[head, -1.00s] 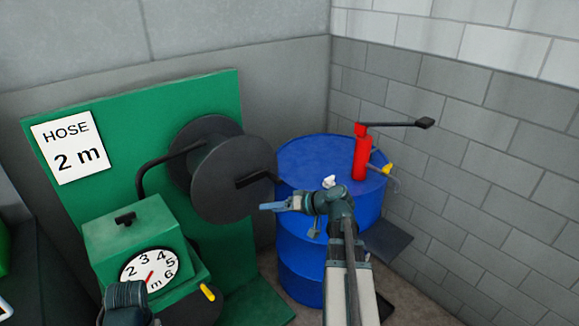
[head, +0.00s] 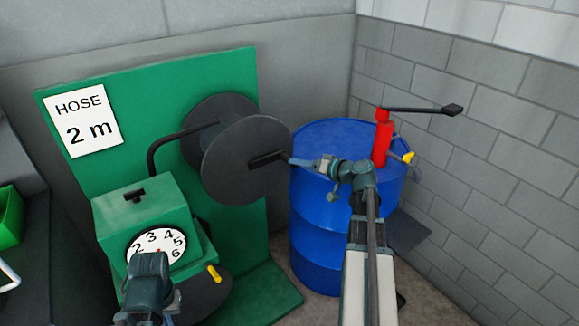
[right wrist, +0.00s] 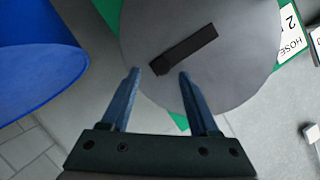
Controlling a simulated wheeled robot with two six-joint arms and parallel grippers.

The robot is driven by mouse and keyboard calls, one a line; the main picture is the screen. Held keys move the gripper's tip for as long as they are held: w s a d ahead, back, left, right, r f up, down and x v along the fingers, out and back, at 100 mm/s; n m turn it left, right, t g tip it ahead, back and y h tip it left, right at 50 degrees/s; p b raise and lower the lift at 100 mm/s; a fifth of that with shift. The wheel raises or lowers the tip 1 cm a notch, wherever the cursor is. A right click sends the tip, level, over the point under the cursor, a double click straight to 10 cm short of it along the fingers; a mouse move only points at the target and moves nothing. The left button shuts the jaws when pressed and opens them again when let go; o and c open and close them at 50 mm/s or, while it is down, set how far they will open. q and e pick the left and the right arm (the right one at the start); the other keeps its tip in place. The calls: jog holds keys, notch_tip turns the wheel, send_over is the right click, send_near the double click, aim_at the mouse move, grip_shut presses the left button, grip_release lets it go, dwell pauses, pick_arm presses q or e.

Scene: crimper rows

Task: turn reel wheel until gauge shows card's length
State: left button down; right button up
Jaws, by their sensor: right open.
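The white card (head: 80,120) on the green panel reads "HOSE 2 m". The dark grey reel wheel (head: 228,172) faces me, with a black bar handle (head: 268,159) on it. The round white gauge (head: 135,241) is on the green box below. My left arm covers its lower part; only a bit of red needle shows, so I cannot read it. My right gripper (head: 290,161) is at the bar's right end. In the right wrist view the gripper (right wrist: 160,75) is open, its fingertips just short of the bar (right wrist: 185,50) and either side of its near end. My left gripper's fingers do not show.
A blue drum (head: 315,230) stands right of the reel, with a red pump (head: 382,142) and its long black lever (head: 425,109) on top. A yellow grip (head: 214,273) sticks out by the green box (head: 165,212). Grey walls close the back and right.

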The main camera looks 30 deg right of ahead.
jog(key=b+x, duration=0.1)
jog(key=x, duration=0.4)
jog(key=shift+w+a+f, duration=0.1)
jog(key=shift+w, duration=0.3)
grip_shut()
dwell(1.1)
